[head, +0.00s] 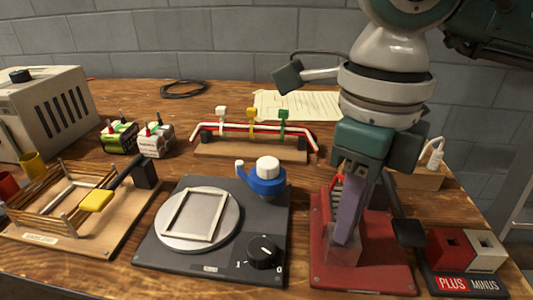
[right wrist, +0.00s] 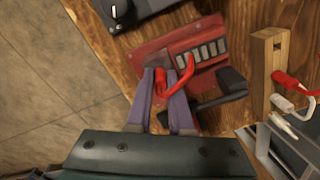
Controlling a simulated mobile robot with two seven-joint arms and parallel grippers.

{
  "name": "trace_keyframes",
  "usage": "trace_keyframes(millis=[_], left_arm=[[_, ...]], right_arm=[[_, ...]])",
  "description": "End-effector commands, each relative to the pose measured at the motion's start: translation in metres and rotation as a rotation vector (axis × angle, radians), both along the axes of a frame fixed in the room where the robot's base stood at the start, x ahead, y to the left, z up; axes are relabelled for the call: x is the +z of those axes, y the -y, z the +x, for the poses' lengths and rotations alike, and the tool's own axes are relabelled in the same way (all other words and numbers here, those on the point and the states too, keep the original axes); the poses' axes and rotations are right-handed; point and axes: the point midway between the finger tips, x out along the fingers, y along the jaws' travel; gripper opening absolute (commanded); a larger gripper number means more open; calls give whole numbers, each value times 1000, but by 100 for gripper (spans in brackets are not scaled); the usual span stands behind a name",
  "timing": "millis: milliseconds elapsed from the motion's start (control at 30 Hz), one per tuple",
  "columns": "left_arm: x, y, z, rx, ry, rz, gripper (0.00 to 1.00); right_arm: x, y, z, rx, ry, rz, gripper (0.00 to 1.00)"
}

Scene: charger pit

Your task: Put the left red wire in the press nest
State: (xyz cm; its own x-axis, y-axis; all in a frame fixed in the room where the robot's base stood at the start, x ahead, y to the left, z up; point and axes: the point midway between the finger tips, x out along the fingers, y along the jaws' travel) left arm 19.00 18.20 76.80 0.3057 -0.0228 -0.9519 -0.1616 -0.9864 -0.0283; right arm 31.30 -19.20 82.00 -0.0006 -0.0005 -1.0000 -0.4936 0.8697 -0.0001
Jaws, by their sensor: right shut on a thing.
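My right gripper (head: 345,235) points down over the red press (head: 375,262), its purple fingers close to the base. In the right wrist view, my right gripper (right wrist: 160,76) is shut on a bent red wire (right wrist: 187,72), which shows at and beside the fingertips. The red press (right wrist: 150,57) lies just beyond the fingertips there, with a row of grey slots (right wrist: 205,50) next to the wire. The fingers partly hide the spot under the wire, so I cannot tell whether it touches the nest. My left gripper is not in view.
A black press lever (head: 408,232) stands close beside my right gripper. A wooden stand (right wrist: 268,60) holds another red wire (right wrist: 292,84) and a white one. The PLUS/MINUS block (head: 465,258) is at right, a dark plate with a dial (head: 262,250) at left.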

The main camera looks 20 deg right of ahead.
Motion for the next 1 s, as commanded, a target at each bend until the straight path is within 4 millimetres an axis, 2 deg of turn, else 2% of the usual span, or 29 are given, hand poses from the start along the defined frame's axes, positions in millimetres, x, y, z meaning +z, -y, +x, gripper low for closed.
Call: trace_keyframes(millis=[433, 467, 733, 1000], left_arm=[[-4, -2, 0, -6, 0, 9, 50], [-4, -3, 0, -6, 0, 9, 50], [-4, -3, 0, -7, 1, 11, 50], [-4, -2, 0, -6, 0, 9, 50]], right_arm=[[-4, 0, 0, 0, 0, 0, 0], [-4, 0, 0, 0, 0, 0, 22], [-4, 0, 0, 0, 0, 0, 53], [-4, 0, 0, 0, 0, 0, 54]])
